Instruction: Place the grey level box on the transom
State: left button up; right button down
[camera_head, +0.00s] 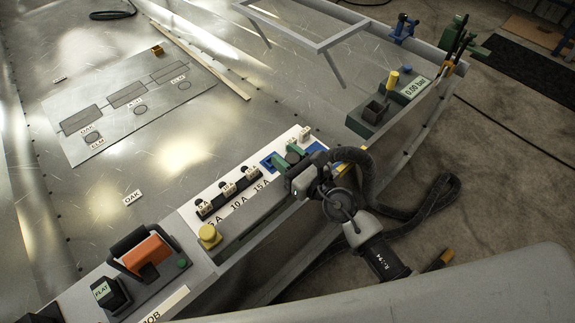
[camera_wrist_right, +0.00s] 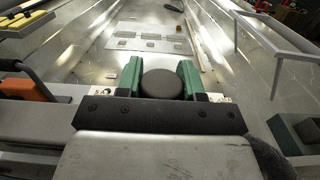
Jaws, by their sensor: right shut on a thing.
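My right gripper (camera_head: 293,154) is at the right end of the pale fuse strip, over a blue patch (camera_head: 272,162). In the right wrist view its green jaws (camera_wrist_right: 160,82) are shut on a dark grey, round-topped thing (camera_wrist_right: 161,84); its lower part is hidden. A small dark box with a lit "FLAT" label (camera_head: 101,291) stands at the lower left of the ledge and may be the level box. I cannot tell which part is the transom. My left gripper is not in view.
The fuse strip (camera_head: 238,206) has a yellow knob (camera_head: 209,235). A grey unit with an orange part (camera_head: 147,251) stands left of it. A green unit with a "0.00 bar" display (camera_head: 413,89) is at the upper right. A marked plate (camera_head: 132,98) lies on the metal floor.

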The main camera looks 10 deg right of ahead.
notch_tip(320, 180, down, 3)
jog(key=shift+r+b, duration=0.1)
jog(key=shift+b, duration=0.65)
jog(key=shift+r, duration=0.1)
jog(key=c, duration=0.7)
grip_release()
jog(key=shift+f, duration=0.2)
jog(key=shift+r, duration=0.1)
